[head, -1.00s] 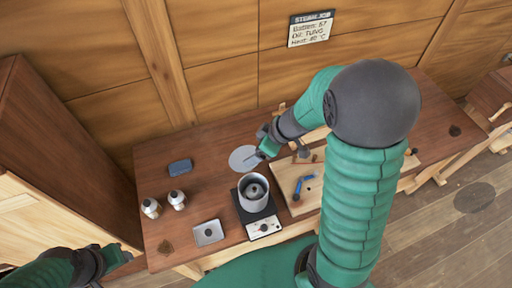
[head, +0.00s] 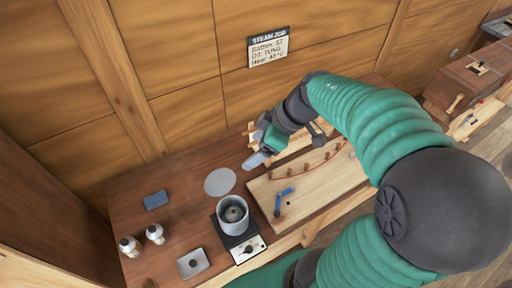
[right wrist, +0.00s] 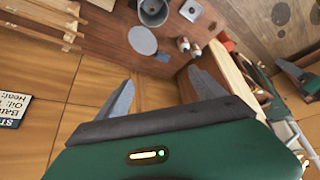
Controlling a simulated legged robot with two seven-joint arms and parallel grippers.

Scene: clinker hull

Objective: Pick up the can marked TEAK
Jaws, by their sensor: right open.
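Two small pale cans with dark tops, a left one (head: 130,246) and a right one (head: 155,234), stand upright side by side at the left of the bench. Their labels are too small to read, so I cannot tell which is marked TEAK. Both also show small in the right wrist view (right wrist: 188,46). My right gripper (head: 257,157) is over the back of the bench, right of a grey disc, well apart from the cans. Its fingers are spread and empty in the right wrist view (right wrist: 160,92). What looks like my left gripper (right wrist: 298,76) shows at that view's right edge, its jaws unclear.
A grey pot (head: 232,214) stands on a hot plate (head: 246,250). Near it are the flat grey disc (head: 220,181), a blue block (head: 156,200) and a metal tray (head: 193,263). A pegged wooden board (head: 310,190) with a blue tool lies right.

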